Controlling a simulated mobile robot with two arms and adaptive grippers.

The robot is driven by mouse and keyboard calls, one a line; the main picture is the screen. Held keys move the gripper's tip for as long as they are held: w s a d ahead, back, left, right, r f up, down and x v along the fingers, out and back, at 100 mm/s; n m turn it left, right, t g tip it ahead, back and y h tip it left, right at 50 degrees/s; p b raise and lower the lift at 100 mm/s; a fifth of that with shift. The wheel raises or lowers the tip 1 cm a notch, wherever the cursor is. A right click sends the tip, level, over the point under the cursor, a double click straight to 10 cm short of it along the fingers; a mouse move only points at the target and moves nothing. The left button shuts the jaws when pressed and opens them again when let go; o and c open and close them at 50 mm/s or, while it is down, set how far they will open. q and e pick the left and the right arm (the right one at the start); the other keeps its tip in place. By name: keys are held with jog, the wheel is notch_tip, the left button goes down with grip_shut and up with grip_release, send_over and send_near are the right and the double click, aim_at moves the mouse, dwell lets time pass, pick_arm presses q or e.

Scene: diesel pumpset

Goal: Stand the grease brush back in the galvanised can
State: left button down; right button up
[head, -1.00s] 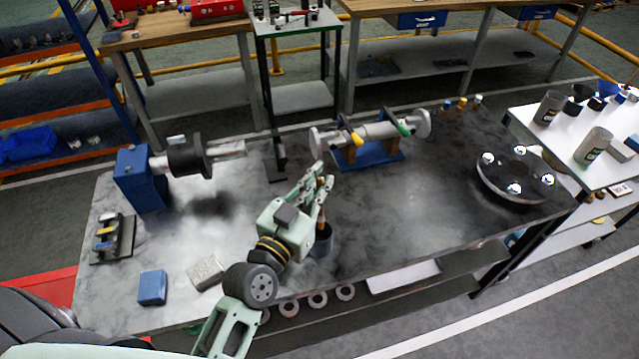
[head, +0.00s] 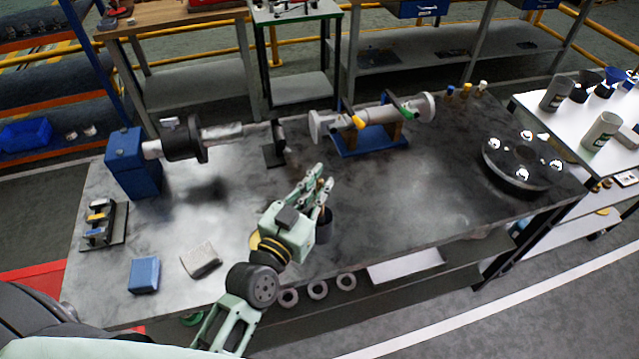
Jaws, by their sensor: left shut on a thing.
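The galvanised can (head: 324,228) stands on the near part of the grey bench, dark grey and partly hidden behind my left gripper. My left gripper (head: 321,183) is just above the can and shut on the grease brush (head: 320,186). Only a little of the brush's brownish handle shows between the fingers. Its lower part is hidden by the fingers and can, so I cannot tell how deep it sits. My right gripper is not in view.
The bench (head: 430,200) carries a shaft on a blue stand (head: 370,141), a black round flange (head: 522,162), a blue vice (head: 133,165), a blue block (head: 144,274) and a pale block (head: 201,260). The bench is clear right of the can.

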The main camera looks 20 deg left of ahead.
pick_arm(q)
jog(key=c, duration=1.7)
grip_release()
jog(key=shift+s, duration=0.25)
jog(key=s, duration=0.3)
jog(key=s+a, duration=0.1)
jog(key=s, duration=0.3)
jog(key=s+a, duration=0.1)
jog(key=s, duration=0.3)
jog(key=shift+s+a, duration=0.1)
jog(key=shift+s, duration=0.1)
jog(key=shift+f, duration=0.1)
